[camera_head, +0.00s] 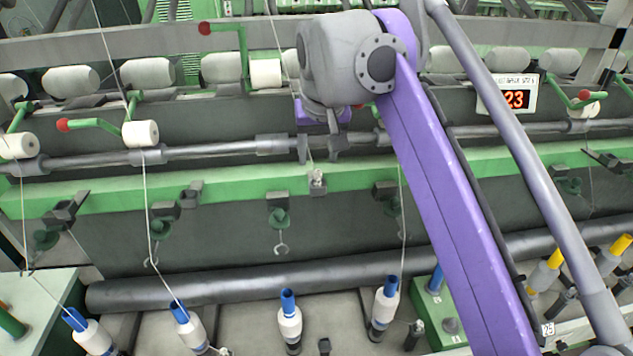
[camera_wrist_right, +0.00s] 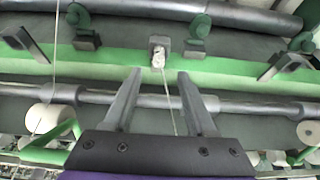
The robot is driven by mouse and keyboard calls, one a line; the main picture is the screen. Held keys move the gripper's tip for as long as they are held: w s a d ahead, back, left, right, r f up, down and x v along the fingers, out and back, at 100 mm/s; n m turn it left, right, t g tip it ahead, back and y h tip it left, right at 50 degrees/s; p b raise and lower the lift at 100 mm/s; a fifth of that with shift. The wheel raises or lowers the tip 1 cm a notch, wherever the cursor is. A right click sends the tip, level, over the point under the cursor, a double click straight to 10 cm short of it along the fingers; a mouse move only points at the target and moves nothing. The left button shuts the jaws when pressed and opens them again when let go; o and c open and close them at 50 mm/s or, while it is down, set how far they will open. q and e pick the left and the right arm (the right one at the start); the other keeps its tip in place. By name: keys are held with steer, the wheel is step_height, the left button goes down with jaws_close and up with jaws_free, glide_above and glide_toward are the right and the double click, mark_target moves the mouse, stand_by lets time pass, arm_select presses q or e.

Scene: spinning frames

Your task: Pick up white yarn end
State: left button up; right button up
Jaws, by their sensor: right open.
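The white yarn end (camera_head: 317,177) is a small pale tuft at a grey holder on the green rail, near the middle of the head view. In the right wrist view the yarn end (camera_wrist_right: 158,58) sits just beyond the fingertips, roughly centred between them, with a thin strand running back between the fingers. My right gripper (camera_head: 320,150) points down just above the tuft in the head view. Its two fingers stand apart with nothing held, as the right wrist view (camera_wrist_right: 159,75) also shows. My left gripper is in neither view.
The green rail (camera_head: 240,190) and a grey roller bar (camera_head: 220,149) cross behind and beside the gripper. A dark green guide with a hook (camera_head: 279,218) hangs below. Blue-topped bobbins (camera_head: 289,322) stand at the bottom. Taut yarns (camera_head: 147,200) run at the left.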

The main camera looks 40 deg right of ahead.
mark_target(318, 172)
steer(key=x, duration=0.5)
steer(key=shift+d+f, duration=0.15)
steer(key=shift+f, duration=0.05)
jaws_close()
